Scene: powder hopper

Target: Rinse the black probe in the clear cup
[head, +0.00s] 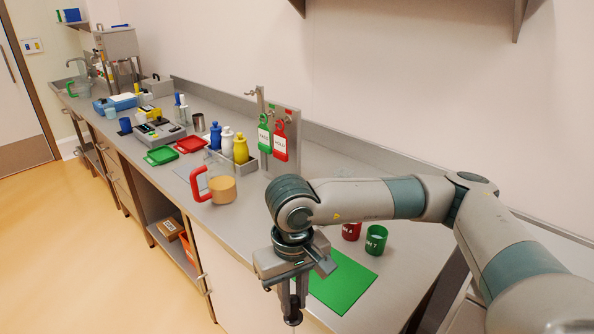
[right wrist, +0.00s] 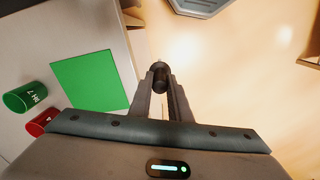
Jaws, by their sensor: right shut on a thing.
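My right gripper (head: 292,312) points down at the counter's front edge, left of the green mat. In the right wrist view the gripper (right wrist: 161,82) is shut on a dark, round-ended thing, which appears to be the black probe (right wrist: 160,72). Its lower part is hidden, and the floor shows beyond it. A jug with a red handle (head: 222,189) and tan contents stands nearer, at the front edge. My left gripper is out of view.
A green mat (head: 343,281) lies right of the gripper, with a red cup (head: 351,231) and a green pH 7 cup (head: 376,240) behind it. Bottles (head: 241,148), a tag stand (head: 284,125) and red and green trays (head: 161,156) stand further left. Floor lies in front.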

